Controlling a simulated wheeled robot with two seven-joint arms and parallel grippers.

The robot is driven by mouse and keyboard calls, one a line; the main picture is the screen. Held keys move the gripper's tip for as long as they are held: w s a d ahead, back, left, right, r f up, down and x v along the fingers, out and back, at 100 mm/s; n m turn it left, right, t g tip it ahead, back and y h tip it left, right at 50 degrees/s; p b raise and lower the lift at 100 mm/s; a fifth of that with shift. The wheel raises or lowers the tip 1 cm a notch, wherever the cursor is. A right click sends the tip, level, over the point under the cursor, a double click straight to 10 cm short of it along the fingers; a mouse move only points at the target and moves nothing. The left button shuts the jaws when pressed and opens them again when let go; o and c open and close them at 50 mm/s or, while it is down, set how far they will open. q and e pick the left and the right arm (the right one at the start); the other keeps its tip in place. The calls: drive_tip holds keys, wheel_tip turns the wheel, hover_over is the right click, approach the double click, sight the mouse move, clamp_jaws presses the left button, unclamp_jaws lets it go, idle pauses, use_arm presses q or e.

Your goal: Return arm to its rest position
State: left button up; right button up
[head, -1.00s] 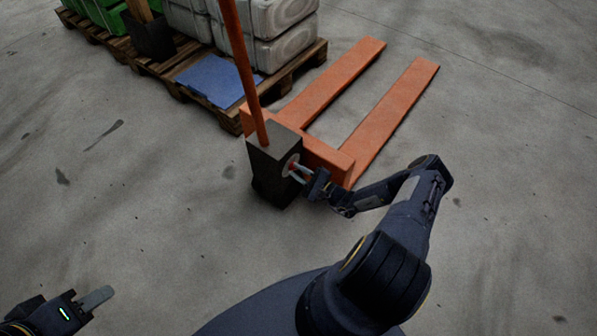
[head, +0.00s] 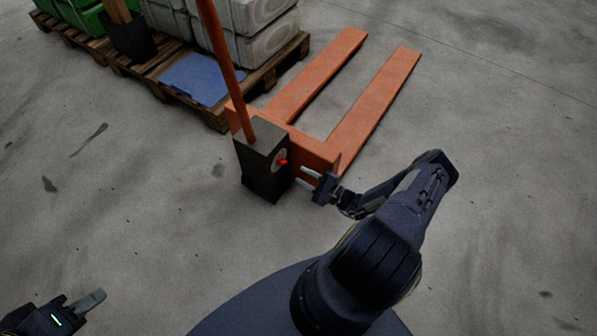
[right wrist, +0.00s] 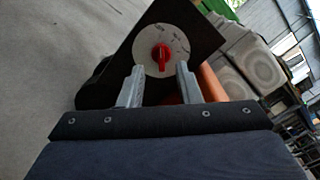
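My right gripper (head: 308,178) is open and empty, a short gap away from the dark box (head: 262,170) of the orange pallet jack. In the right wrist view its two grey fingers (right wrist: 155,85) stand apart, with a red knob (right wrist: 161,56) on a pale round dial (right wrist: 172,38) seen beyond and between them. The red knob also shows on the box's right face in the head view (head: 283,162). My left gripper (head: 90,301) is at the lower left corner, away from everything; only one finger shows clearly, so its opening cannot be told.
The jack's orange forks (head: 375,105) lie on the floor beyond the box, and its orange handle (head: 224,65) rises leftward. A wooden pallet (head: 215,118) carries grey sacks (head: 262,45), a blue sheet (head: 205,78) and green items (head: 85,17). The concrete floor around my arms is clear.

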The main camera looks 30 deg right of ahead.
idle(0.5)
drive_tip(key=s+a+r+n+g+y, duration=0.15)
drive_tip(key=a+r+n+g, duration=0.5)
drive_tip(key=r, duration=0.85)
drive_tip(key=a+r+n+g+y, duration=0.35)
drive_tip(key=r+n+g, duration=0.45)
drive_tip(key=r, duration=0.7)
drive_tip(key=s+a+r+n+t+h, duration=0.2)
drive_tip(key=s+r+n+h, duration=0.15)
drive_tip(key=s+r, duration=0.45)
drive_tip(key=s+a+r+n+t+h, duration=0.25)
drive_tip(key=s+r+h, duration=0.2)
drive_tip(key=s, duration=0.65)
wheel_tip(320, 180, up, 28)
drive_tip(key=g+p, duration=0.1)
drive_tip(key=p, duration=2.7)
drive_tip(key=shift+s+d+r+p, duration=0.15)
drive_tip(key=shift+p, duration=0.15)
